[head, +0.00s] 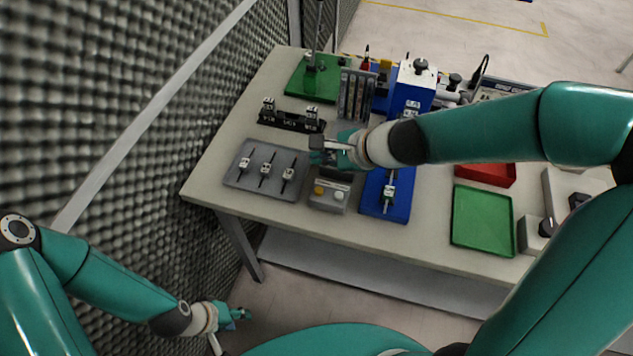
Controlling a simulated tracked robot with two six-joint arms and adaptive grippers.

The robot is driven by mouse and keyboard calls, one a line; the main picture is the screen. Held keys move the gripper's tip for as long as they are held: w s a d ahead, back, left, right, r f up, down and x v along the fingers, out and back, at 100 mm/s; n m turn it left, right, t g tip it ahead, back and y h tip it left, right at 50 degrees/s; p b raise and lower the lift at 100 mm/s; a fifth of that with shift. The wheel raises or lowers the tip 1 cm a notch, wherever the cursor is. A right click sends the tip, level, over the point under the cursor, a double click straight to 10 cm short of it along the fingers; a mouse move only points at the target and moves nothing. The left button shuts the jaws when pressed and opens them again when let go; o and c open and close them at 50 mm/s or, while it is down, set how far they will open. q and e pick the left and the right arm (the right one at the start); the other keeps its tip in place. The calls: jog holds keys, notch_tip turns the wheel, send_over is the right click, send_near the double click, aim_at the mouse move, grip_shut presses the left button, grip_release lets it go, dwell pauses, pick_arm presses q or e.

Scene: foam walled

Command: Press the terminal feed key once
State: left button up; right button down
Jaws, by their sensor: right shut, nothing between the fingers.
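A small grey terminal (324,206) sits near the front edge of the table, with a yellow key (318,190) and a whitish key (339,195) on its top. I cannot read which is the feed key. My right gripper (318,150) is shut and empty, above and behind the terminal in the picture; its arm crosses from the right. It appears apart from the keys, and it and its arm may hide the terminal's back part. My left gripper (242,314) hangs low at the left, off the table, and its fingers are too small to judge.
A grey plate with small fixtures (265,190) lies left of the terminal, and a blue fixture (398,207) stands close on its right. A black labelled rack (290,123) is behind. A foam wall (120,90) borders the left.

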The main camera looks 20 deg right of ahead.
aim_at(321, 192)
notch_tip(321, 192, down, 9)
jog(key=b, duration=0.8)
jog(key=shift+w+b, duration=0.1)
jog(key=shift+b, duration=0.25)
dwell(1.0)
jog(key=shift+f+b, duration=0.35)
jog(key=shift+b, duration=0.05)
jog(key=shift+f+b, duration=0.5)
jog(key=shift+b, duration=0.05)
dwell(0.7)
jog(key=shift+r+p, duration=0.9)
jog(key=shift+r, duration=0.05)
